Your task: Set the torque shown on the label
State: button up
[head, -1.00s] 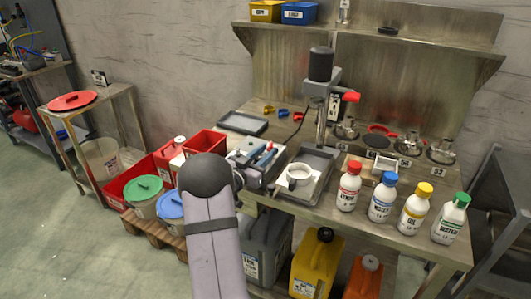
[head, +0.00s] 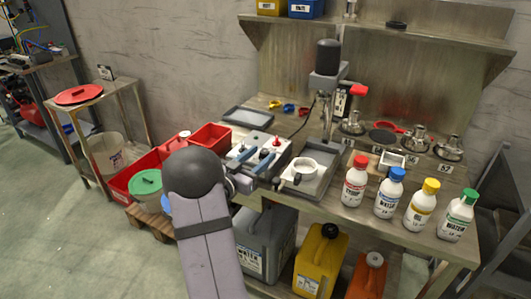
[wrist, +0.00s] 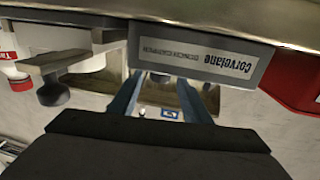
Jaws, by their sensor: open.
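My gripper (head: 256,152) is open. Its two blue fingers reach over a grey box with a pale top (head: 262,146) on the bench, left of the mixer stand. A small red knob (head: 277,142) stands on that box, just beyond the fingers. In the wrist view the fingers (wrist: 158,85) point at a grey panel and hold nothing. A pale label (wrist: 195,58) on the panel appears upside down and reads "Corvelane", with smaller text I cannot read. A small blue mark (wrist: 170,113) shows between the fingers. No torque value is legible.
Several capped bottles (head: 355,181) line the front right. Red bins (head: 211,136) stand at left. Metal fittings (head: 415,139) sit at back right. Canisters (head: 316,262) stand below.

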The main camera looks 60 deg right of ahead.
jog(key=shift+a, duration=0.45)
jog(key=shift+w, duration=0.1)
